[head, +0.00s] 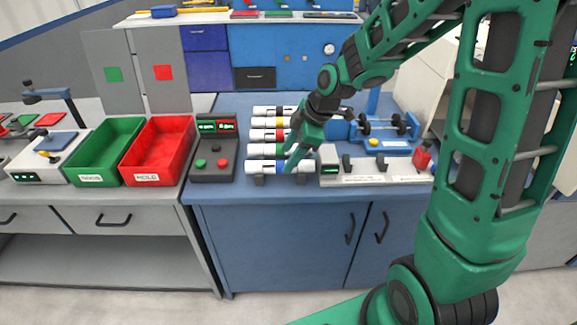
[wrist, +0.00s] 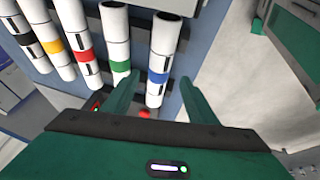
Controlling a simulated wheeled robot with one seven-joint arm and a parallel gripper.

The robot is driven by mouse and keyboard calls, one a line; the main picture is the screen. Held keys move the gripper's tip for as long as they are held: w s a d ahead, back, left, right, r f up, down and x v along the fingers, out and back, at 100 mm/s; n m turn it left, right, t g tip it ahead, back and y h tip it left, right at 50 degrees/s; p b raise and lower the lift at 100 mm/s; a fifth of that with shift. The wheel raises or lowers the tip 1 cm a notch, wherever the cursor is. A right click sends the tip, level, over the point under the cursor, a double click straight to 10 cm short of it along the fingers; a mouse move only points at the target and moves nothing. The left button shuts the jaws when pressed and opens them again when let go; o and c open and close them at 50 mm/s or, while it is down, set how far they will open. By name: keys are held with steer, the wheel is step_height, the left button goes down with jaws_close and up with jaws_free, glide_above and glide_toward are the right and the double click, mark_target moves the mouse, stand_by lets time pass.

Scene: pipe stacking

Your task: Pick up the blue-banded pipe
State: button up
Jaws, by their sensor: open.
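The blue-banded pipe (wrist: 164,47) is white with a blue band and lies between the two spread fingers of my gripper (wrist: 161,88) in the wrist view. In the head view the blue-banded pipe (head: 262,167) is the nearest of a row on the blue workbench, lying crosswise. My gripper (head: 292,166) is open, with its fingertips pointing down by the blue band. I cannot tell whether the fingers touch the pipe.
The green-banded pipe (wrist: 117,40) lies beside it, close to one finger. Red-, yellow- and black-banded pipes lie beyond. A two-button control box (head: 213,150) stands left of the row; a grey fixture (head: 372,170) stands right. Green (head: 107,150) and red (head: 160,150) bins stand further left.

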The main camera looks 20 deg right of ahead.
mark_target(284, 163)
steer(key=shift+x, duration=2.3)
steer(key=shift+s, duration=0.1)
steer(key=c, duration=1.2)
